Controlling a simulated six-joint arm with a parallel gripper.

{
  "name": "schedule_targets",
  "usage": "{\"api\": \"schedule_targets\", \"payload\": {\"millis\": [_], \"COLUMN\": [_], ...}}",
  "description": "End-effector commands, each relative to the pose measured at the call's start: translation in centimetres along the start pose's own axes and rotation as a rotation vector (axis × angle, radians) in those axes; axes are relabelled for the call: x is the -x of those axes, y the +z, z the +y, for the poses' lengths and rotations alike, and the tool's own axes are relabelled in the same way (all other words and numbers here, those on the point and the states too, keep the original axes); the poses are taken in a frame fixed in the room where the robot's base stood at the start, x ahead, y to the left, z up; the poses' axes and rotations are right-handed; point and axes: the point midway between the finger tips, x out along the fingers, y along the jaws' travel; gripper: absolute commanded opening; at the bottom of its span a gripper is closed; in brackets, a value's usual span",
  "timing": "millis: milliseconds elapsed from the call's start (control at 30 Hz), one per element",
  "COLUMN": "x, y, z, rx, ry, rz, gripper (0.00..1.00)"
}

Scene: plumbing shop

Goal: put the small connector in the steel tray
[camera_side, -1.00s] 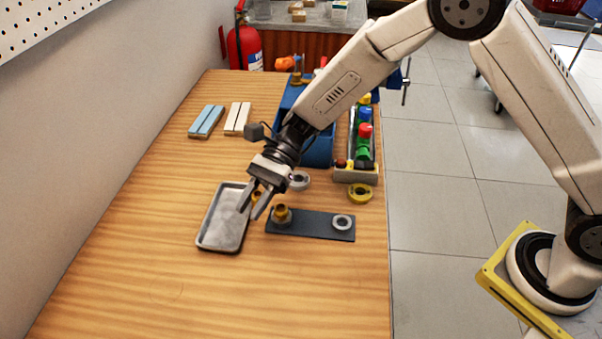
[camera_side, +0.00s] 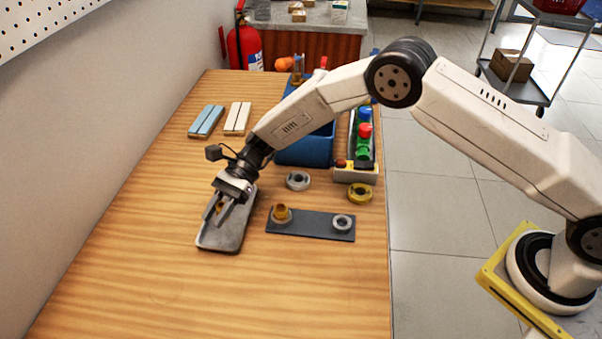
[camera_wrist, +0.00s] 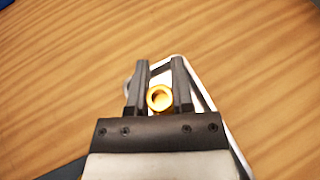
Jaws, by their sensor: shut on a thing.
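My gripper (camera_side: 222,212) is over the steel tray (camera_side: 228,238), a shallow grey rectangular tray on the wooden bench. It is shut on the small connector (camera_wrist: 159,98), a brass ring-like piece seen between the two fingers in the wrist view. In the side view the connector is mostly hidden by the fingers. The tray's pale rim (camera_wrist: 230,135) shows behind the fingers in the wrist view. I cannot tell whether the connector touches the tray floor.
A dark plate (camera_side: 312,226) right of the tray carries a brass fitting (camera_side: 281,213) and a grey ring (camera_side: 342,222). A blue bin (camera_side: 308,150) stands farther back. The front bench is clear.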

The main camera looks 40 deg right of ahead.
Motion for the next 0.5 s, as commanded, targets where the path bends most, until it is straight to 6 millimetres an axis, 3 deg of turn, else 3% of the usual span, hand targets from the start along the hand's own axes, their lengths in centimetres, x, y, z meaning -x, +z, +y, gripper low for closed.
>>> {"api": "schedule_targets", "payload": {"millis": [500], "x": [-0.7], "y": [-1.4], "z": [-0.6], "rx": [-0.002], "ry": [0.001], "rz": [0.0], "gripper": [0.0]}}
